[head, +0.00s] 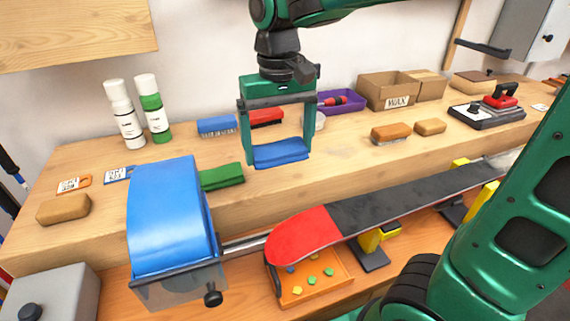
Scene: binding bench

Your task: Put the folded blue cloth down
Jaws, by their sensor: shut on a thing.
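The folded blue cloth (281,153) is between the fingertips of my gripper (279,151), low over the wooden bench (345,160). My gripper points down and is shut on the cloth. Whether the cloth touches the bench top is hard to tell. A folded green cloth (221,177) lies on the bench just left of it, apart from it.
A blue brush (217,124) and a red brush (265,117) lie behind. A blue curved piece (165,215) and a red-tipped board (300,235) are in front.

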